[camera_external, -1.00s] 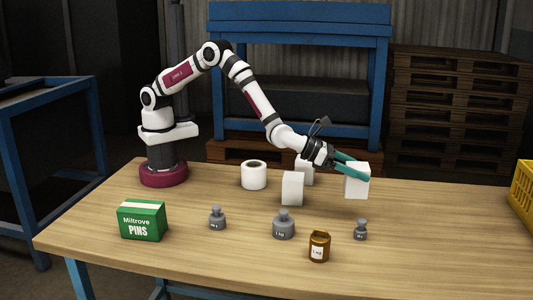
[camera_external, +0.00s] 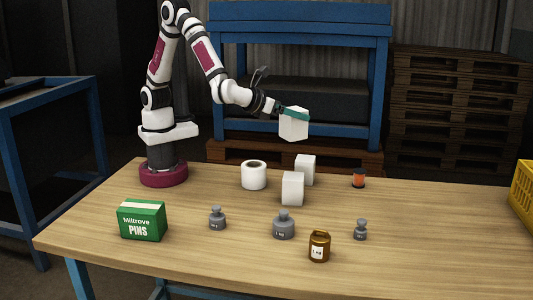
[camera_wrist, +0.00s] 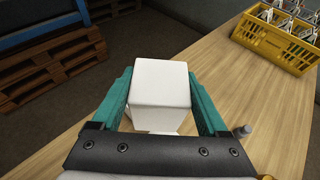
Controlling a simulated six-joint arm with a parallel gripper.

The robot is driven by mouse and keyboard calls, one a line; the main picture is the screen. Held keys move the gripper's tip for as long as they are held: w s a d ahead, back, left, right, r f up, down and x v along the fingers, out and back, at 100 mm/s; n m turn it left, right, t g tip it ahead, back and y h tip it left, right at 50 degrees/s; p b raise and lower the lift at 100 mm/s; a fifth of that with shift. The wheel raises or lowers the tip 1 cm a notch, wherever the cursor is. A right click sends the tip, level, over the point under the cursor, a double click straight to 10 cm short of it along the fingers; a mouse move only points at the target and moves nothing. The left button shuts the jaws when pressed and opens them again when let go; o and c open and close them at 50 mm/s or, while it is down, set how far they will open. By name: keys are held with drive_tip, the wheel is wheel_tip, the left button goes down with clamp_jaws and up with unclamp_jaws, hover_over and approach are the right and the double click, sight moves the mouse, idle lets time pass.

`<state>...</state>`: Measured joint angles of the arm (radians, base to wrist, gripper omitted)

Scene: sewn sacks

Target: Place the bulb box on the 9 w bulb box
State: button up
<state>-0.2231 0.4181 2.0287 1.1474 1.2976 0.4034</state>
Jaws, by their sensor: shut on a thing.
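My gripper (camera_external: 297,112) has teal fingers and is shut on a plain white box (camera_external: 294,127), held well above the table and slightly tilted. In the wrist view the held box (camera_wrist: 160,86) sits between both fingers. Two more white boxes stand on the table below it: a nearer one (camera_external: 292,189) and one just behind and to its right (camera_external: 306,169).
A white roll (camera_external: 254,175) stands left of the boxes. Grey weights (camera_external: 283,225), an amber jar (camera_external: 319,248) and a green pins box (camera_external: 142,221) stand nearer the front. A yellow crate (camera_external: 523,196) is at the right edge.

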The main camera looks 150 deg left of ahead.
drive_tip(key=s, duration=0.1)
drive_tip(key=s+a, duration=0.1)
drive_tip(key=shift+s+f+n+g, duration=0.3)
drive_tip(key=shift+g, duration=0.1)
hover_over(306, 158)
drive_tip(key=d, duration=0.1)
wheel_tip(306, 158, down, 6)
drive_tip(key=f, duration=0.1)
drive_tip(key=a+f, duration=0.1)
drive_tip(key=f, duration=0.1)
drive_tip(key=shift+s+f, duration=0.1)
drive_tip(key=shift+f, duration=0.5)
drive_tip(key=shift+f, duration=0.15)
